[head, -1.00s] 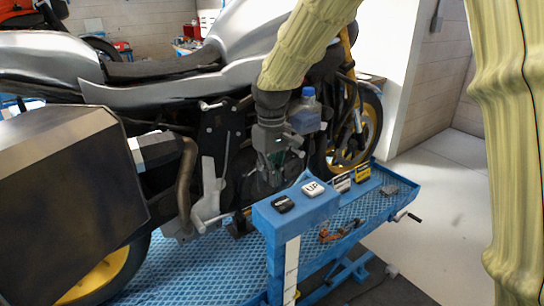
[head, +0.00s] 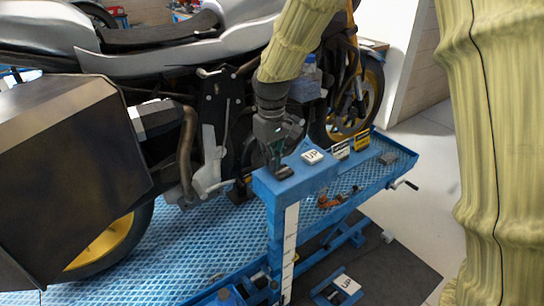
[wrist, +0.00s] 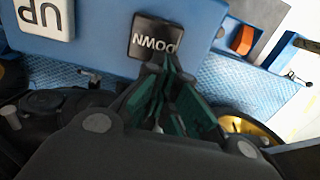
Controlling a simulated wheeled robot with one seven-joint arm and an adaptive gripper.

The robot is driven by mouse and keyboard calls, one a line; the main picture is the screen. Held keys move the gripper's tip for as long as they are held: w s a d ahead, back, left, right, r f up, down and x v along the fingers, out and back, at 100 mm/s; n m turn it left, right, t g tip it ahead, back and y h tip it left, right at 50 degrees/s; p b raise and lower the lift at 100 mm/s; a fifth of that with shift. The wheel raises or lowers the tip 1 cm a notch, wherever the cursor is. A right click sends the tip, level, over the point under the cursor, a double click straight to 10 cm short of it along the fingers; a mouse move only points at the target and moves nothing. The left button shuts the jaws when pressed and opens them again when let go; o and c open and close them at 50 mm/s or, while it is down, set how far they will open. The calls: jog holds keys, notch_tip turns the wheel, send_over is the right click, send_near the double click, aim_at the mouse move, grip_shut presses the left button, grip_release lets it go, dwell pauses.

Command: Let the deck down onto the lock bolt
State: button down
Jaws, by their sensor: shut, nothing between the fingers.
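The blue lift deck (head: 180,250) carries the motorcycle (head: 150,65). A blue control box (head: 300,186) stands at its near side with a black DOWN button (head: 284,174) and a white UP button (head: 312,157). My gripper (head: 277,166) points down at the DOWN button, fingers shut and empty. In the wrist view the fingertips (wrist: 165,62) overlap the lower edge of the DOWN button (wrist: 150,36); I cannot tell whether they press it. The UP button (wrist: 45,15) is left of them there. I cannot make out the lock bolt.
A white marked strip (head: 289,250) runs down below the box. Orange-handled tools (head: 330,200) lie on the deck, and a crank handle (head: 408,185) sticks out at its right. Pale floor at right is clear.

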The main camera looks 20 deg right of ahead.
jog(key=shift+f, duration=0.45)
jog(key=shift+s+f, duration=0.25)
jog(key=shift+s, duration=0.15)
jog(key=shift+w+r+p, duration=0.2)
jog(key=shift+r+p, duration=0.6)
notch_tip(320, 180, up, 4)
jog(key=p, duration=0.2)
jog(key=shift+f+p, duration=0.1)
jog(key=shift+p, duration=0.3)
jog(key=shift+r+b, duration=0.25)
jog(key=shift+b, duration=0.15)
notch_tip(320, 180, up, 9)
jog(key=b, duration=0.2)
